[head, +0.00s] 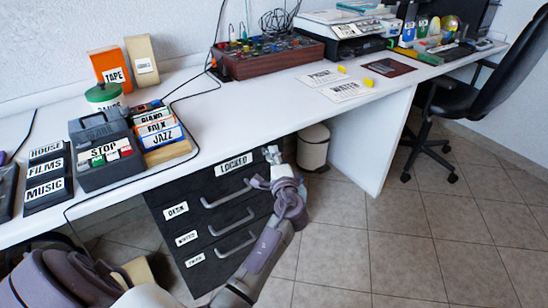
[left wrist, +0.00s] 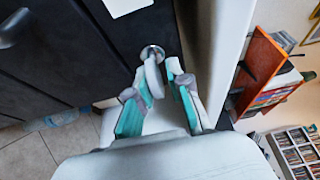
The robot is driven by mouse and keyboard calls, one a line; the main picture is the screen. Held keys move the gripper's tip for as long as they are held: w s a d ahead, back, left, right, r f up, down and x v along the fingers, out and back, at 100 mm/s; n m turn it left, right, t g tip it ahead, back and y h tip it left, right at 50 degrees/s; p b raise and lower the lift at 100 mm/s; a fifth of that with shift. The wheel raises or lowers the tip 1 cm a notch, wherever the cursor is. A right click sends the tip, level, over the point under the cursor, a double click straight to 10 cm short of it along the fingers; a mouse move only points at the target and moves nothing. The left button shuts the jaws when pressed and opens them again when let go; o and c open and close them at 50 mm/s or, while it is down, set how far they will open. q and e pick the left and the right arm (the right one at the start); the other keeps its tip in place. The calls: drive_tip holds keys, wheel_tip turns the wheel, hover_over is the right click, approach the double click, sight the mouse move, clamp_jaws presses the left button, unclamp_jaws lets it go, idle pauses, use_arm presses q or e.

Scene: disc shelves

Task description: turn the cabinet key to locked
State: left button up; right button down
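The dark cabinet (head: 185,225) stands under the white desk, with a label reading LOCKED (head: 233,164) on its top edge. My left gripper (head: 271,155) is at the cabinet's upper right corner, just right of that label, and hides the key in the head view. In the left wrist view, the round metal lock (left wrist: 152,51) is in the dark front, with the pale key (left wrist: 153,77) sticking out of it. The fingers of my left gripper (left wrist: 160,76) are either side of the key. The left finger is close to it; a gap shows before the right finger. My right gripper is not seen.
Three drawer handles (head: 228,194) stick out of the cabinet front left of my arm. The white desk (head: 240,120) overhangs the cabinet. A beige bin (head: 313,146) stands behind, to the right. The tiled floor (head: 400,260) at the right is clear up to a black chair (head: 475,100).

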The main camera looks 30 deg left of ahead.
use_arm(q)
drive_tip(key=shift+o, duration=0.7)
drive_tip(key=shift+f, duration=0.1)
drive_tip(key=shift+s+d+f, duration=0.1)
drive_tip(key=shift+s+d, duration=0.1)
drive_tip(key=v, duration=1.1)
drive_tip(key=shift+s+d, duration=0.15)
drive_tip(key=shift+s, duration=0.05)
